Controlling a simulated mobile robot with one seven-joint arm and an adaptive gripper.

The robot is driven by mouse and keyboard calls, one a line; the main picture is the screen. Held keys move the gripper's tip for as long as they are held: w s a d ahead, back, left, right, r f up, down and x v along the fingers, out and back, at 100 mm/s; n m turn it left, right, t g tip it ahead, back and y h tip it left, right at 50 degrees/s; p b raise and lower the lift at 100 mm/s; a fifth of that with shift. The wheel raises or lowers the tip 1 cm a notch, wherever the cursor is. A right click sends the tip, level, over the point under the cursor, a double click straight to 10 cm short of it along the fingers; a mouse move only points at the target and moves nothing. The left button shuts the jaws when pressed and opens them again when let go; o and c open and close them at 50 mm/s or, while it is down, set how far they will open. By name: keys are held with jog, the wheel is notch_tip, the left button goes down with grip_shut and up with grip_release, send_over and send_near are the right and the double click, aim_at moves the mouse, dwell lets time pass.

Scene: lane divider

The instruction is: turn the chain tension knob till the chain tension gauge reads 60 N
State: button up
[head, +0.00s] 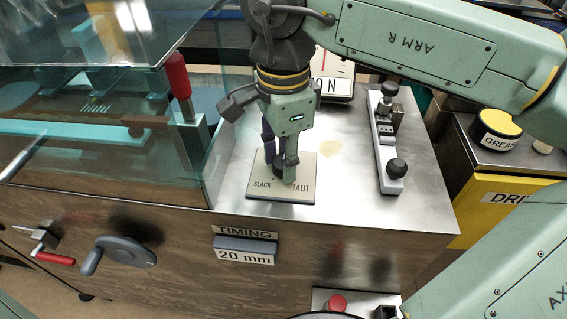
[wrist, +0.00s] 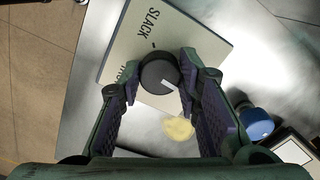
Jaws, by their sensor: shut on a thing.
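The chain tension knob (wrist: 158,74) is a round black knob with a white pointer line. It stands on a beige plate (wrist: 205,42) marked SLACK and TAUT; the plate (head: 255,191) also shows in the head view. My gripper (wrist: 160,78) points down over the plate, with its two fingers on opposite sides of the knob and shut on it. In the head view my gripper (head: 281,172) hides most of the knob. The gauge (head: 335,75) stands behind my gripper; only part of its face, a red needle and the letters "ON" show, and its reading cannot be told.
A rail with black knobs (head: 388,140) lies right of the plate. A glass guard (head: 180,120) and a red-handled lever (head: 178,75) stand to the left. A grease tin (head: 496,128) is at the far right. A yellowish patch (wrist: 178,128) marks the metal top.

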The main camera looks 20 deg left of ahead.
jog(key=shift+m+b, duration=0.9)
jog(key=shift+m, duration=1.2)
jog(key=o, duration=1.1)
jog(key=shift+o, duration=0.2)
notch_tip(320, 180, up, 12)
